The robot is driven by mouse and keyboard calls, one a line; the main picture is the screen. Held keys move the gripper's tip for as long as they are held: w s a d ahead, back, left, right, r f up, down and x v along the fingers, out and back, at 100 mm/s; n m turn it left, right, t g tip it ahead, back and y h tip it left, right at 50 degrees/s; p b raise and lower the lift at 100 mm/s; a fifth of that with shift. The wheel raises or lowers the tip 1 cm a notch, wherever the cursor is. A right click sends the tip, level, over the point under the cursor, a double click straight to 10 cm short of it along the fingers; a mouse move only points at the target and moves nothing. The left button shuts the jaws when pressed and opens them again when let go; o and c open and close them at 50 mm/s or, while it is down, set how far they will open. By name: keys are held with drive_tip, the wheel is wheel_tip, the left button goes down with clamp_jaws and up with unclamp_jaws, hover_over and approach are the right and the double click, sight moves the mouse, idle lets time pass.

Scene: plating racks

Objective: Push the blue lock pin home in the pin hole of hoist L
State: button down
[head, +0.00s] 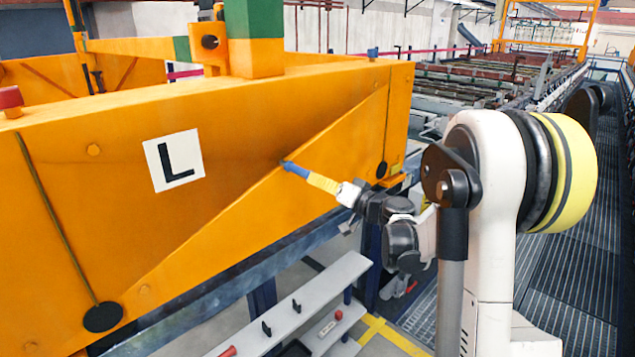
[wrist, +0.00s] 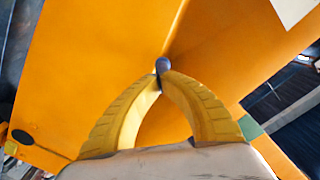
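Hoist L (head: 100,190) is a large orange beam with a white plate (head: 174,160) marked L. My gripper (head: 312,179) is at its side face, right of the plate, with its yellow fingers closed around the blue lock pin (head: 296,170). The pin points at the orange face, and its far end meets the face at a small dark spot. How deep it sits there I cannot tell; the pin hole is hidden. In the wrist view the pin's blue-grey end (wrist: 162,65) shows between the fingertips (wrist: 163,80), against the orange surface.
A small blue piece (head: 373,52) stands on the beam's far top edge, and a red knob (head: 10,97) at the near left. A grey shelf (head: 310,305) with small dark items is below my arm. A grated walkway (head: 570,260) runs along the right.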

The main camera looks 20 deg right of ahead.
drive_tip(key=shift+x, duration=1.3)
drive_tip(key=b+v, duration=0.1)
drive_tip(key=v, duration=1.3)
drive_tip(key=shift+s, duration=0.4)
drive_tip(key=shift+d+r, duration=0.1)
drive_tip(key=shift+d, duration=0.05)
